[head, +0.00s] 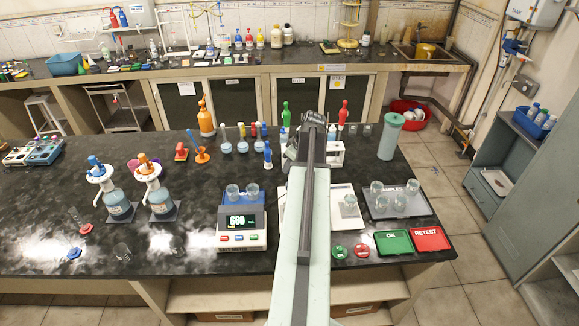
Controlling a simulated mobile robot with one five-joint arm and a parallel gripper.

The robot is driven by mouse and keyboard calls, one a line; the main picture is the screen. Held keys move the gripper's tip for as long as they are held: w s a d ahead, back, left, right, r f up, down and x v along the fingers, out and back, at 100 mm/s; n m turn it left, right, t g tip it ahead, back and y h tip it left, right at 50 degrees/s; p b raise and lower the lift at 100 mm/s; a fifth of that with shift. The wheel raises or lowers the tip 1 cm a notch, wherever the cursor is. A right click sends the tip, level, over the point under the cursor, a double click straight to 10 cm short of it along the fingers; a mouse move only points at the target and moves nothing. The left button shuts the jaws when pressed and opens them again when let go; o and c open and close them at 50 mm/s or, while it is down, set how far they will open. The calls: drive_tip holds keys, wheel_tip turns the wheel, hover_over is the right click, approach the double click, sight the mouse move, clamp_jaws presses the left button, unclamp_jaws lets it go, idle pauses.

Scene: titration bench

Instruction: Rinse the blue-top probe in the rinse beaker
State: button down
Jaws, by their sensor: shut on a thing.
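My gripper (303,140) is at the far end of my arm, above the bench in front of the white rack (336,155). It is shut, and my arm hides most of the jaws and what they hold. A small blue top (332,132) shows at the gripper's right edge, and I take it for the blue-top probe; its lower part is hidden.
A balance (242,241) with small beakers stands left of my arm. A samples tray (421,206) with several beakers, a green OK pad (394,243) and a red RETEST pad (429,239) are to the right. Several flasks and bottles stand behind.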

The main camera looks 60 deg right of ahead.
wheel_tip(320, 180, up, 2)
drive_tip(key=shift+r+p, duration=0.1)
drive_tip(key=shift+p, duration=0.25)
drive_tip(key=shift+f, duration=0.25)
drive_tip(key=c, duration=1.2)
unclamp_jaws()
drive_tip(key=shift+c, duration=0.2)
drive_tip(key=shift+r, duration=0.15)
drive_tip(key=p+v, duration=0.7)
drive_tip(key=shift+r, duration=0.3)
drive_tip(key=shift+s, duration=0.15)
